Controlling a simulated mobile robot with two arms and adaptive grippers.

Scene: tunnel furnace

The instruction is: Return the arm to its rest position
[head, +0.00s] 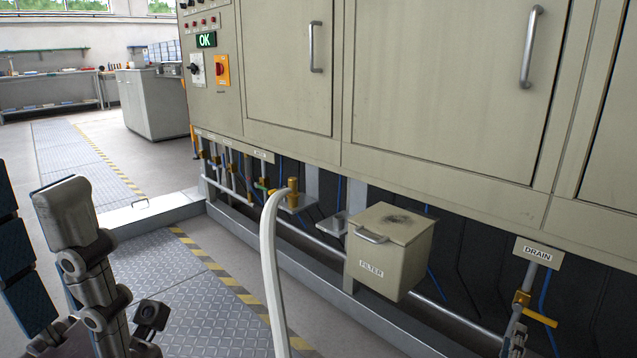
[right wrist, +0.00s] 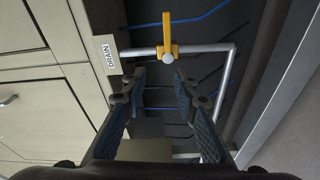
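My right gripper (right wrist: 160,76) is open in the right wrist view, with a clear gap between its dark fingers and nothing held. A yellow drain valve handle (right wrist: 167,35) on a grey pipe stands just past the fingertips, apart from them. In the head view the yellow handle (head: 535,308) is at the lower right, below the DRAIN label (head: 538,253). Grey parts of my right gripper (head: 515,338) show beside it at the bottom edge. My left gripper (head: 65,225) is close at the left edge, partly cut off; its opening is unclear.
The furnace cabinet (head: 435,85) fills the right and top. A FILTER box (head: 385,255) juts out below it. A pale curved hose (head: 270,265) rises in front, near a brass fitting (head: 292,193). Open floor and a chequered metal plate (head: 190,285) lie left of the furnace.

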